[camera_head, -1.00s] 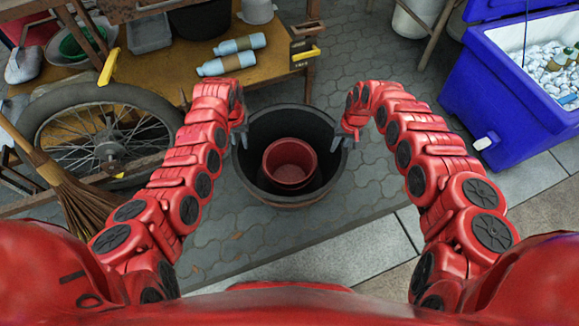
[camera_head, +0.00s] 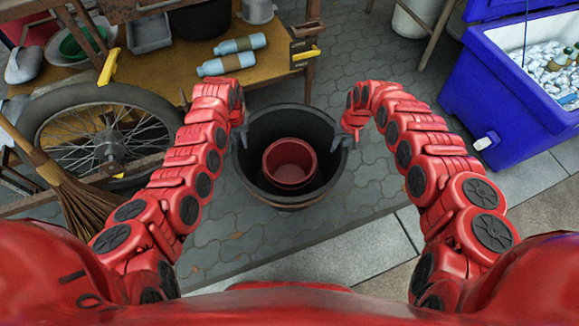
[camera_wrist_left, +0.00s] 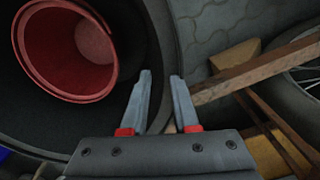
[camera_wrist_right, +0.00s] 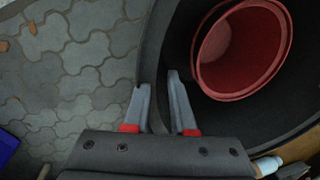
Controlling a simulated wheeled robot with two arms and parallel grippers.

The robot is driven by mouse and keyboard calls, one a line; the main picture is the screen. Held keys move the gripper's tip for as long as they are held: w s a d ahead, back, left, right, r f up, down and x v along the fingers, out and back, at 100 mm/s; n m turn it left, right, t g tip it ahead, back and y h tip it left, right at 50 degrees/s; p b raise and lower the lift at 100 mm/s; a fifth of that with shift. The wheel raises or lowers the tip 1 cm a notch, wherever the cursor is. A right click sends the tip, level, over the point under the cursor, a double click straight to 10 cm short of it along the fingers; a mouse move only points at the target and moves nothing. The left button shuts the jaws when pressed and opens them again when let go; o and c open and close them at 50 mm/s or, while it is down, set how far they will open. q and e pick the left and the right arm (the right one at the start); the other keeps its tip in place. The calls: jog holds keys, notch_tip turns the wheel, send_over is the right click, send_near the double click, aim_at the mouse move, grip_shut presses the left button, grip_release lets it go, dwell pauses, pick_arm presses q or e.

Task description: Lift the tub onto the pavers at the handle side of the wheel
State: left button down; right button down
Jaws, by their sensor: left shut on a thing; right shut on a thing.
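The tub is a large round black tub (camera_head: 262,120) in the middle of the head view, upright, with a red pot (camera_head: 290,162) inside it. My left gripper (camera_head: 240,132) is shut on the tub's left rim. In the left wrist view its two fingers (camera_wrist_left: 160,85) straddle the black wall. My right gripper (camera_head: 345,137) is shut on the tub's right rim, and its fingers (camera_wrist_right: 158,85) straddle the wall in the right wrist view. The wheel (camera_head: 100,133) is a spoked wheel with a black tyre, left of the tub. The grey pavers (camera_head: 225,225) lie around the tub.
A wooden cart (camera_head: 175,72) with bottles (camera_head: 232,63) stands behind and left. A broom (camera_head: 75,190) leans beside the wheel. A blue cooler (camera_head: 500,105) stands at the right. Pavers right of the tub and in front of it are clear.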

pick_arm(q)
jog(key=shift+r, duration=0.15)
pick_arm(e)
jog(key=shift+r, duration=0.15)
